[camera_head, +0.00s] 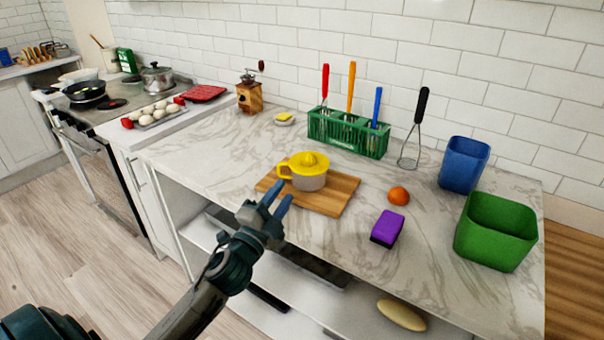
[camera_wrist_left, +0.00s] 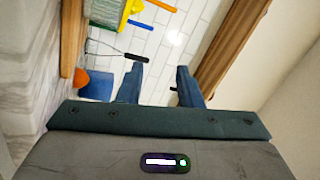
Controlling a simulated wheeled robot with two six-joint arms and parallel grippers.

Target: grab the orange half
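The orange half (camera_head: 398,195) sits on the marble counter with its rounded side up, to the right of the wooden cutting board. My left gripper (camera_head: 278,202) is open and empty in front of the board's near left edge, well left of the orange half. Its two fingers also show apart in the left wrist view (camera_wrist_left: 162,80), with nothing between them. My right gripper is not in view.
A yellow-topped juicer (camera_head: 308,181) stands on the cutting board (camera_head: 336,198). A purple sponge (camera_head: 387,228) lies near the orange half. Blue (camera_head: 464,166) and green (camera_head: 496,232) bins stand to the right. A green utensil rack (camera_head: 345,136) and a whisk (camera_head: 409,152) stand behind.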

